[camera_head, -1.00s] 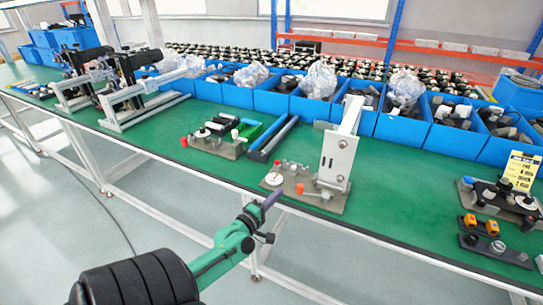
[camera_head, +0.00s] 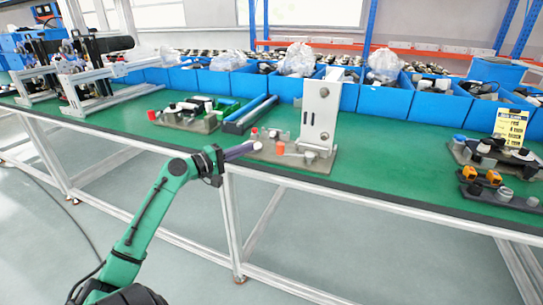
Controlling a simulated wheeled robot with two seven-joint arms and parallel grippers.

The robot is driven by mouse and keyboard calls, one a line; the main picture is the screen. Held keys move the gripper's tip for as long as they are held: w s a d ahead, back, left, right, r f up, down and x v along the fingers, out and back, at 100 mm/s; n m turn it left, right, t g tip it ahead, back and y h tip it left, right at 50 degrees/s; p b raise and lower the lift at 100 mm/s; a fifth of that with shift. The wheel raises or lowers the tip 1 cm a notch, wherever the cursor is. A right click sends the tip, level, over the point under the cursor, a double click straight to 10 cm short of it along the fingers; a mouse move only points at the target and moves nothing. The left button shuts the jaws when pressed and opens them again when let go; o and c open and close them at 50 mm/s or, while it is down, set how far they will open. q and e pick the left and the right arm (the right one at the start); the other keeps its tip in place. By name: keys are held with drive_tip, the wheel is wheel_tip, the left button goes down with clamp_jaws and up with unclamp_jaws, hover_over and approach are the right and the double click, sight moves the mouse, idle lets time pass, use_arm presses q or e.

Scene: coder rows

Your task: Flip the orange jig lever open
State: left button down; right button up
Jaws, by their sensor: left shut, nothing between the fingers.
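The jig (camera_head: 270,158) is a grey base plate with an upright white plate (camera_head: 320,110), near the front edge of the green bench. A small orange part (camera_head: 280,148), apparently the lever's tip, sits low in front of the upright plate. Whether the lever is up or down is too small to tell. My left gripper (camera_head: 252,147), dark purple at the end of the green arm, is shut and empty. It points right at the jig's left end, with its tip left of the orange part; contact cannot be told. My right gripper is out of view.
Another jig plate (camera_head: 187,122) with small parts stands to the left, beside a blue tray (camera_head: 250,115). Blue bins (camera_head: 385,98) line the bench's back. A yellow card (camera_head: 511,125) and more fixtures (camera_head: 490,155) stand at the right. Green bench (camera_head: 400,160) between is clear.

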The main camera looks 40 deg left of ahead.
use_arm(q)
drive_tip(key=w, duration=0.5)
drive_tip(key=w+d, duration=0.1)
drive_tip(key=w, duration=0.1)
drive_tip(key=shift+w+d+r, duration=0.1)
drive_tip(key=shift+w, duration=0.15)
drive_tip(key=shift+w+d+p, duration=0.15)
drive_tip(key=shift+d+p, duration=0.2)
drive_tip(key=shift+p, duration=0.25)
drive_tip(key=d+p, duration=0.1)
drive_tip(key=s+d, duration=0.1)
drive_tip(key=shift+s+d+p, duration=0.3)
drive_tip(key=shift+p, duration=0.1)
drive_tip(key=shift+s+d, duration=0.1)
drive_tip(key=shift+d, duration=0.05)
